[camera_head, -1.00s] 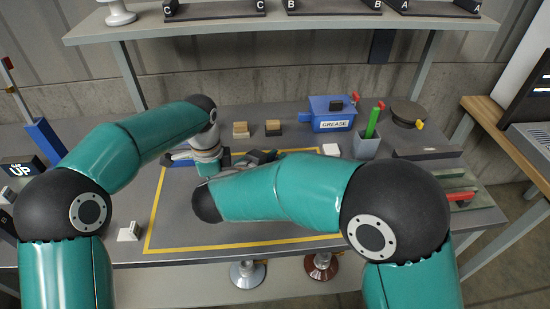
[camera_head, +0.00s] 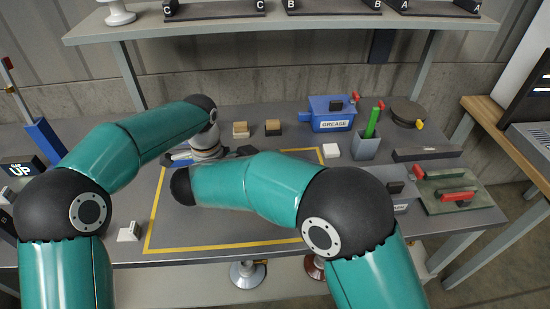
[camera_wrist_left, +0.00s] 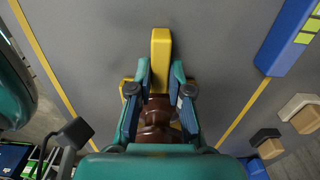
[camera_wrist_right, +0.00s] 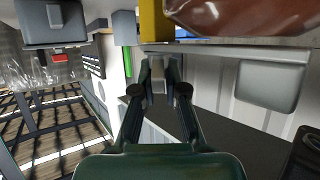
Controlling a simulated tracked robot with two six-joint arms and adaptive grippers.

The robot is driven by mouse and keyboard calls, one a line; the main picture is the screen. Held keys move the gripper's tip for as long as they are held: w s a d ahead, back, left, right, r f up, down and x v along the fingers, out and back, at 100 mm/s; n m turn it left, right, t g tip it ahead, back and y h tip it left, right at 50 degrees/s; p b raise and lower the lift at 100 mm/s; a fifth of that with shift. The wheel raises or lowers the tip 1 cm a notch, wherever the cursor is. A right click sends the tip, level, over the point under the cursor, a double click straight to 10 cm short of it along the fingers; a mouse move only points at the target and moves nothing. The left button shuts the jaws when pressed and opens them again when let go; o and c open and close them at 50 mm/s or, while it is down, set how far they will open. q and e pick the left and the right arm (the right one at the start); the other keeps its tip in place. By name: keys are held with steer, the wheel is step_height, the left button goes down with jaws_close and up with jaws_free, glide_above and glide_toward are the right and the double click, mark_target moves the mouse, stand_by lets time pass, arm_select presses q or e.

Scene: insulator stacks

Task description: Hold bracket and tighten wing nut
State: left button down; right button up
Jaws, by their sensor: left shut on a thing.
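In the left wrist view a yellow bracket (camera_wrist_left: 160,52) stands out between the fingertips of my left gripper (camera_wrist_left: 160,76), which is shut on it. A glossy brown insulator (camera_wrist_left: 155,115) lies below, between the fingers. In the right wrist view the bracket shows as a yellow post (camera_wrist_right: 155,22) at the top, with a red-brown insulator (camera_wrist_right: 240,14) close beside it. My right gripper (camera_wrist_right: 160,66) is open, its fingers a narrow gap apart, pointing towards the foot of the post. I cannot make out the wing nut. In the head view my right arm hides the bracket and both fingertips.
A yellow outline (camera_head: 152,215) marks the work area on the grey table. Behind it stand two small blocks (camera_head: 241,129), a blue grease box (camera_head: 330,113) and a grey cup with a green marker (camera_head: 367,145). A green board with red handles (camera_head: 455,190) lies right.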

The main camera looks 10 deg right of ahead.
steer(key=o, duration=0.4)
steer(key=shift+o, duration=0.2)
